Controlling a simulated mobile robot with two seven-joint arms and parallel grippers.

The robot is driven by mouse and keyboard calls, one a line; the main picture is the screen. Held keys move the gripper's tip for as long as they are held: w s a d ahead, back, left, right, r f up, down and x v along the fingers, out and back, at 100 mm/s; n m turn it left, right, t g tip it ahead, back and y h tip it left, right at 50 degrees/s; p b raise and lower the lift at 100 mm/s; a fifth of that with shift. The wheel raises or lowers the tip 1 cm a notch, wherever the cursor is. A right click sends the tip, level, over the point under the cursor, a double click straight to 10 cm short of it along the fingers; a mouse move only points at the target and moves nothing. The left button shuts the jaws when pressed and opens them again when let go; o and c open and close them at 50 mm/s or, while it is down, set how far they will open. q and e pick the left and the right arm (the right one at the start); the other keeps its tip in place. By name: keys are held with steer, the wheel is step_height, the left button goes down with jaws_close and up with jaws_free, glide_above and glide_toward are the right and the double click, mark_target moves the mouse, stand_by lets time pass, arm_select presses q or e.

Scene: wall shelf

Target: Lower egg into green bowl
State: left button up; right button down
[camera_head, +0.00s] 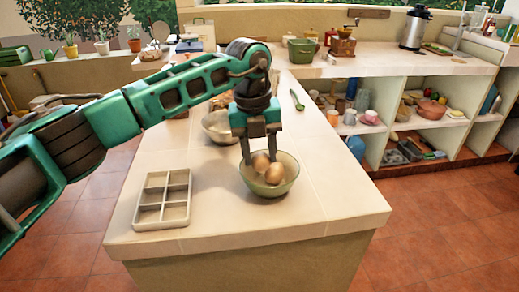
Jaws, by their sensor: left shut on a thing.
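The green bowl (270,188) stands on the counter near its front edge. My left gripper (260,158) points straight down into the bowl's opening. It is shut on a brown egg (261,163), which sits between the fingertips at about the height of the rim. A second brown egg (275,174) is inside the bowl, just right of and in front of the held one. I cannot tell whether the two eggs touch. My right gripper is not in view.
A white divided tray (149,206) with empty compartments lies at the left. A metal bowl (216,128) stands behind my gripper, and a green spoon (297,99) lies further back. The counter right of the green bowl is clear. Open shelves (388,85) stand behind.

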arm_select(q)
steer(key=shift+f+b, duration=0.55)
steer(key=shift+f, duration=0.45)
stand_by(0.4)
steer(key=o, duration=0.8)
steer(key=shift+c, duration=0.2)
